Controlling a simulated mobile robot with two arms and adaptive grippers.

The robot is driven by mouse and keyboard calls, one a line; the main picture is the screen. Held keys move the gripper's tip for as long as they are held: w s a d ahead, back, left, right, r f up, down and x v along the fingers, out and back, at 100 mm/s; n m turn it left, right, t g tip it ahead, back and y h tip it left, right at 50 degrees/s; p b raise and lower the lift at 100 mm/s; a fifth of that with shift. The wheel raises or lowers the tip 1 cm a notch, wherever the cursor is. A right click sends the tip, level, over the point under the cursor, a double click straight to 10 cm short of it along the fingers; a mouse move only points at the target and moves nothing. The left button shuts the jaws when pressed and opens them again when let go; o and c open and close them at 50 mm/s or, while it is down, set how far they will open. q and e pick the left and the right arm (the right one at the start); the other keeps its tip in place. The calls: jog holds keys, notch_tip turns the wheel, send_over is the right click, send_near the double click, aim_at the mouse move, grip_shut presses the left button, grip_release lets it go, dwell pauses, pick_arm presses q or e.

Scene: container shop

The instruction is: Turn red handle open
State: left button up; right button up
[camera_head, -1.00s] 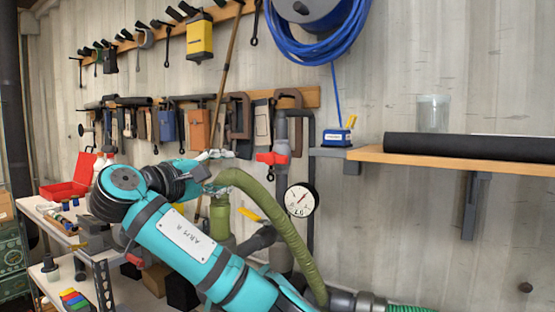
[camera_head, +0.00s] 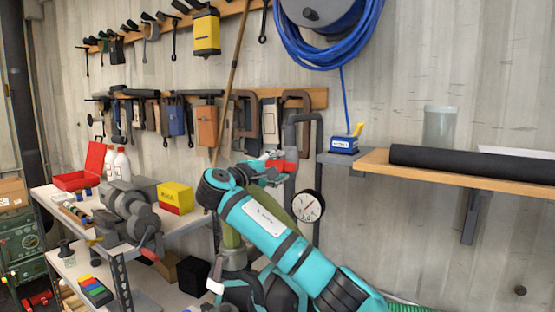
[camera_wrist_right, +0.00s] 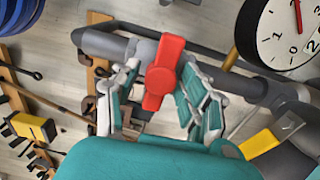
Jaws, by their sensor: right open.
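The red handle (camera_wrist_right: 164,75) sits on a grey pipe in the right wrist view, between the two spread fingers of my right gripper (camera_wrist_right: 160,98). The fingers stand on either side of it; I cannot tell whether either touches it. In the head view the red handle (camera_head: 283,163) shows partly on the grey pipe, with my right gripper (camera_head: 268,168) right at it. My right gripper is open. My left gripper is not in view.
A round pressure gauge (camera_head: 308,206) is close to the right of my arm. A yellow handle (camera_wrist_right: 258,143) is on the lower pipe. A wooden shelf (camera_head: 375,163) juts out at right. A workbench (camera_head: 190,222) with a vise (camera_head: 130,212) stands at left.

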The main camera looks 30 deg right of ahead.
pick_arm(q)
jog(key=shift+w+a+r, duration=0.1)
pick_arm(e)
jog(key=shift+w+d+f, duration=0.1)
jog(key=shift+d, duration=0.2)
jog(key=shift+a, duration=0.1)
grip_shut()
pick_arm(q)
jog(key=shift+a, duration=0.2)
